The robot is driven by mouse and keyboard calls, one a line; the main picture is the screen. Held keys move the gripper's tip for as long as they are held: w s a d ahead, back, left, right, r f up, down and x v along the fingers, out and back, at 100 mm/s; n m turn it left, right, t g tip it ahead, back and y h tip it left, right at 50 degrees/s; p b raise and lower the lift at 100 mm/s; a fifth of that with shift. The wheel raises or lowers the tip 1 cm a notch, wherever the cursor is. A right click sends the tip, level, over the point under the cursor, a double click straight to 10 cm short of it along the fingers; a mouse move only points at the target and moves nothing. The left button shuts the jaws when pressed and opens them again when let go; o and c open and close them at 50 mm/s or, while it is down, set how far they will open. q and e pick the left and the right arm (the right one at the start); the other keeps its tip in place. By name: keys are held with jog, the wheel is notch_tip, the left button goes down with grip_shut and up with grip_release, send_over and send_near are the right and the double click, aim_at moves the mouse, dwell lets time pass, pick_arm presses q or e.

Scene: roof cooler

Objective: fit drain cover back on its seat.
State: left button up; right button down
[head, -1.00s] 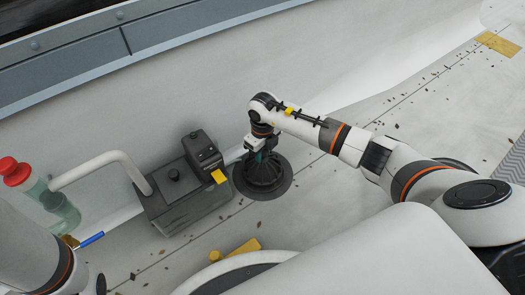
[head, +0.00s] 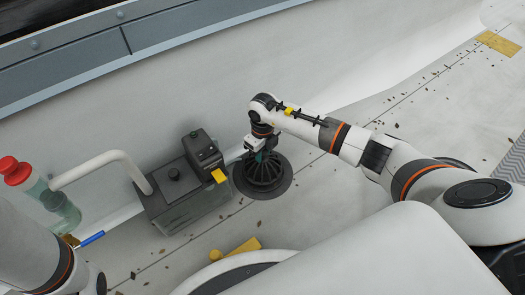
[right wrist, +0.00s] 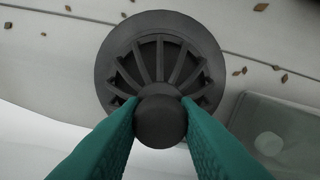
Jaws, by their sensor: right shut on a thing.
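The drain cover (head: 264,176) is a dark, ribbed dome with a round knob on top. It sits within the dark round seat (head: 286,184) on the pale roof, roughly centred and level; whether it is fully down I cannot tell. My right gripper (head: 261,156) is above it. In the right wrist view the teal fingers of my right gripper (right wrist: 160,107) close on both sides of the knob of the drain cover (right wrist: 160,122). The seat's flat ring (right wrist: 112,45) shows around the ribs there. Only part of my left arm shows at lower left; its gripper is out of view.
A dark grey box (head: 180,195) with a white pipe (head: 100,162) stands just left of the drain. Leaves dot the roof, open to the right.

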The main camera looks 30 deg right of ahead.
jog(key=shift+f+b, duration=0.55)
jog(key=shift+f, duration=0.45)
dwell(0.7)
jog(key=c, duration=0.6)
grip_release()
jog(key=shift+o, duration=0.2)
jog(key=shift+r+p, duration=2.85)
jog(key=shift+r, duration=0.15)
